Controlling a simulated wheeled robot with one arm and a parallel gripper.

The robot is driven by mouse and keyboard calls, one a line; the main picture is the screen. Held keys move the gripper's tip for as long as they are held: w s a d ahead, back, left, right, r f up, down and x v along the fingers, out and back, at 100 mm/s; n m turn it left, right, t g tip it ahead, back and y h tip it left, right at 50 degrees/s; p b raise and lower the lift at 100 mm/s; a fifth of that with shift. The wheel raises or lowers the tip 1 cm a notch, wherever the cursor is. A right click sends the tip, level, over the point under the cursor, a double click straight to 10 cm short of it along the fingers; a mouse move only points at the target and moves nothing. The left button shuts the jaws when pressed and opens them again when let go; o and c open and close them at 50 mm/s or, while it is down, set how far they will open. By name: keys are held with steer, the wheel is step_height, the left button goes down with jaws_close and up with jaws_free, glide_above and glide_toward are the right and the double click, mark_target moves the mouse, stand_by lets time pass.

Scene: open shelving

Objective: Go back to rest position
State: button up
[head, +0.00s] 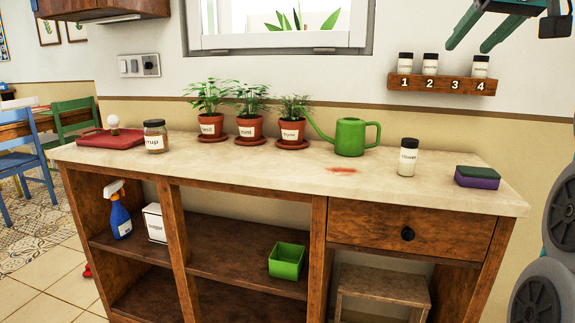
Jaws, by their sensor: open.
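My gripper (468,36) is at the top right of the head view, in front of the wall and above the spice rack. Its two dark green fingers are apart, with nothing between them. Grey rounded parts of my arm show at the lower right edge. The gripper touches nothing that I can see.
The counter (270,172) holds a red tray (112,138), a syrup jar (155,136), potted herbs (250,125), a green watering can (350,137), a white shaker (407,158) and a sponge (477,177). A numbered spice rack (442,86) hangs below my gripper. A red smear (341,170) marks the counter.

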steer(key=s+a+f+g+y, duration=0.15)
steer(key=a+f, duration=0.25)
steer(key=f, duration=0.5)
steer(key=s+a+f+g, duration=0.3)
steer(key=a+f, duration=0.1)
steer(key=f, duration=0.6)
steer(key=s+a+f+g, duration=0.2)
steer(key=a+f+g, duration=0.15)
steer(key=f, duration=0.55)
steer(key=s+a+f+g, duration=0.2)
steer(key=s+f, duration=1)
steer(key=f, duration=0.1)
steer(key=s+a+f+n+g, duration=0.1)
steer(key=s+f+g, duration=0.2)
steer(key=s+f, duration=1)
steer(key=shift+a+h, duration=0.4)
steer(key=shift+h, duration=0.05)
